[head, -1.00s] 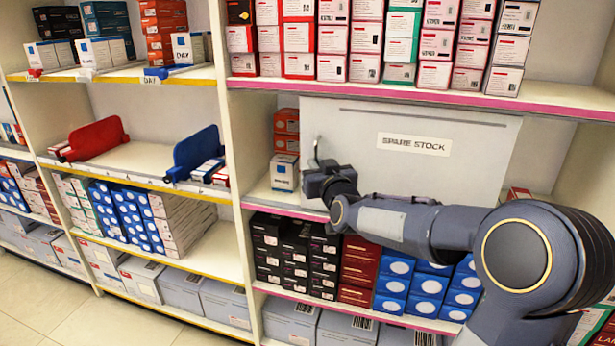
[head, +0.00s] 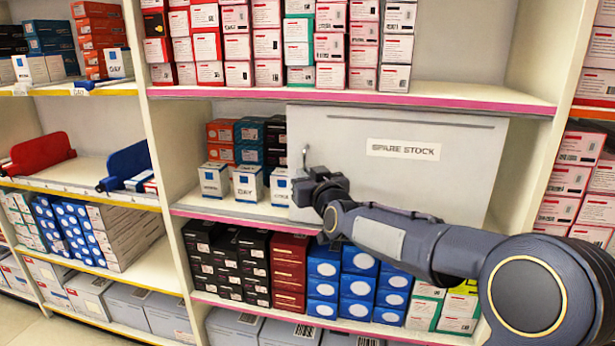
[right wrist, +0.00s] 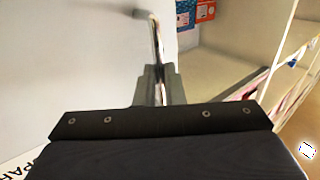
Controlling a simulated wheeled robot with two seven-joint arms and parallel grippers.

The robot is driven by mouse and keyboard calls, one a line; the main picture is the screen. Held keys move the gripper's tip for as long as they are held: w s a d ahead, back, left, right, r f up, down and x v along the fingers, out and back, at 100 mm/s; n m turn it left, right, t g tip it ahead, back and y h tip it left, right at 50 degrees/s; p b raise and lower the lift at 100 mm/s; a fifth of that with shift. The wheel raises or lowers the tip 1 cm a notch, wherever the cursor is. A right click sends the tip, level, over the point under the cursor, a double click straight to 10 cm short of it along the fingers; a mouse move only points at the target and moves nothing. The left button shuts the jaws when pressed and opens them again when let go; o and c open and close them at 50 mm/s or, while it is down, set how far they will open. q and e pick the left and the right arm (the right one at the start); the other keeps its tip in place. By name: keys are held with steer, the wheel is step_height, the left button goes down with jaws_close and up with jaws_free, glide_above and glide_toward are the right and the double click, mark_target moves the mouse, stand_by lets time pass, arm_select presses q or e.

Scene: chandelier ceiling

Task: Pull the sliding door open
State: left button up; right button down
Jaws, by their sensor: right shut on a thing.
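The sliding door (head: 400,185) is a pale grey panel labelled "SPARE STOCK" on the middle shelf of the bay. It covers the right part of the compartment, and the left part is uncovered. Its thin metal handle (head: 305,155) is near the door's left edge. My right gripper (head: 308,180) is at the handle, and its fingers hide the lower part. In the right wrist view the fingers are shut on the handle bar (right wrist: 156,40), with the door's pale face (right wrist: 75,70) behind. My left gripper is not in view.
Small boxes (head: 248,180) stand in the uncovered part, left of the door. An upright divider (head: 165,150) bounds the compartment at left. A pink-edged shelf (head: 350,97) with boxes is above, and rows of boxes (head: 290,265) are below.

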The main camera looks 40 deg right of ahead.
steer(key=c, duration=1.5)
jaws_free()
steer(key=shift+c, duration=0.2)
steer(key=v, duration=0.7)
steer(key=shift+s+p, duration=0.3)
steer(key=shift+s, duration=0.1)
steer(key=shift+a, duration=0.1)
steer(key=s+a+f+n+g+y, duration=0.1)
steer(key=s+a+f+g+y, duration=0.4)
steer(key=s+a+f, duration=0.6)
steer(key=s+a+f+g+y, duration=0.4)
steer(key=s+a+f+g, duration=0.2)
steer(key=s+a+f, duration=0.45)
step_height(320, 180, up, 24)
steer(key=s+d+p, duration=0.1)
steer(key=s+p, duration=0.1)
steer(key=p, duration=2.1)
steer(key=shift+s+d+n+g, duration=0.3)
steer(key=shift+s+d+g, duration=0.1)
